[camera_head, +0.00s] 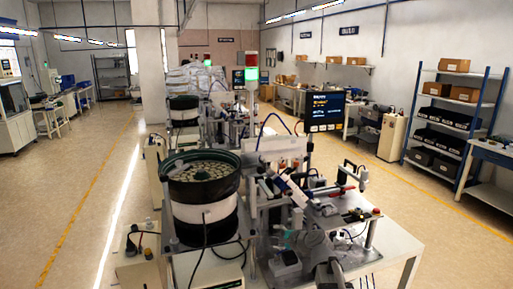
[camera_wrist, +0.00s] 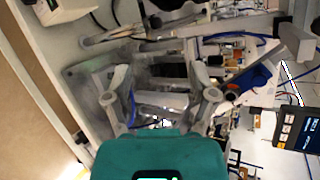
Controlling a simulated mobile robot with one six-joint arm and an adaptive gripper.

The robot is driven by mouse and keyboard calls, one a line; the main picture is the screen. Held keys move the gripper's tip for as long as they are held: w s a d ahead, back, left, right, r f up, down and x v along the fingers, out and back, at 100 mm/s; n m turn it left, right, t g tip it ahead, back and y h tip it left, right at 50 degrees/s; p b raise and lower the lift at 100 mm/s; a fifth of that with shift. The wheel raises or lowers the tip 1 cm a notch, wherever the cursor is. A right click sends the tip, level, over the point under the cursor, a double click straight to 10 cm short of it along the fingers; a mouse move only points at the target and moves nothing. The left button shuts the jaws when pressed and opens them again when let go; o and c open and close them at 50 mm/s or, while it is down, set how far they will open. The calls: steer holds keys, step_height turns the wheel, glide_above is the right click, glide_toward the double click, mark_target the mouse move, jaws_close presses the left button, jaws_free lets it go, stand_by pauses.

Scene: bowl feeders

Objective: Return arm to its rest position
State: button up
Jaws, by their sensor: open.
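My gripper (camera_wrist: 160,76) shows in the wrist view with its teal body at the bottom and two grey fingers spread apart. It is open, and I see nothing held between the fingers. Behind the fingers is the equipment of a workstation, seen tilted. In the head view my arm (camera_head: 322,262) reaches up from the bottom edge over the workstation table (camera_head: 400,247). The gripper is hard to make out there among the equipment.
A bowl feeder (camera_head: 203,212) filled with small pale parts stands left of my arm. A display screen (camera_head: 325,108) stands behind; it also shows in the wrist view (camera_wrist: 297,131). A green-lit signal tower (camera_head: 252,75) rises nearby.

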steer(key=s+d+f+n+g+h, duration=0.2)
steer(key=s+d+f+n+g, duration=0.1)
steer(key=s, duration=0.4)
steer(key=s+d+f+n+g+h, duration=0.3)
steer(key=s+f+n, duration=0.2)
steer(key=s+n, duration=0.1)
steer(key=s+d+f+n+g+h+b, duration=0.1)
steer(key=s+d+f+n+g+h, duration=0.2)
steer(key=s, duration=0.5)
steer(key=shift+d+f+n+g, duration=0.3)
steer(key=shift+f+n+g, duration=0.2)
steer(key=shift+n, duration=0.6)
